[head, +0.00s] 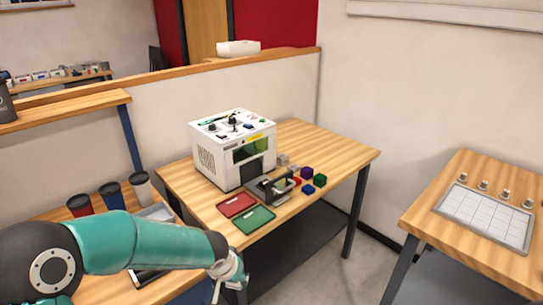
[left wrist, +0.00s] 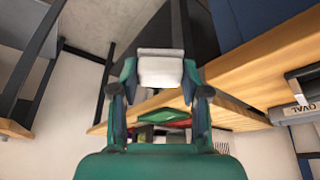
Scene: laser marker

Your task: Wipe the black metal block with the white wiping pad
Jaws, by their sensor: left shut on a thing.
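The white wiping pad (left wrist: 160,70) is between the fingers of my left gripper (left wrist: 160,84) in the left wrist view, and the gripper is shut on it. In the head view my left gripper (head: 236,274) is low, near the front edge of the table with the white machine, and the pad is hard to make out there. A dark block-like thing (head: 268,187) sits in front of the machine's opening; I cannot tell surely whether it is the black metal block. My gripper is apart from it. My right gripper is in neither view.
The white laser marker (head: 232,150) stands on the wooden table (head: 340,160). Red (head: 237,205) and green (head: 254,219) trays lie in front of it. Several coloured blocks (head: 308,180) stand to its right. Cups (head: 112,194) stand at the left. Another table (head: 480,235) holds a grid tray.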

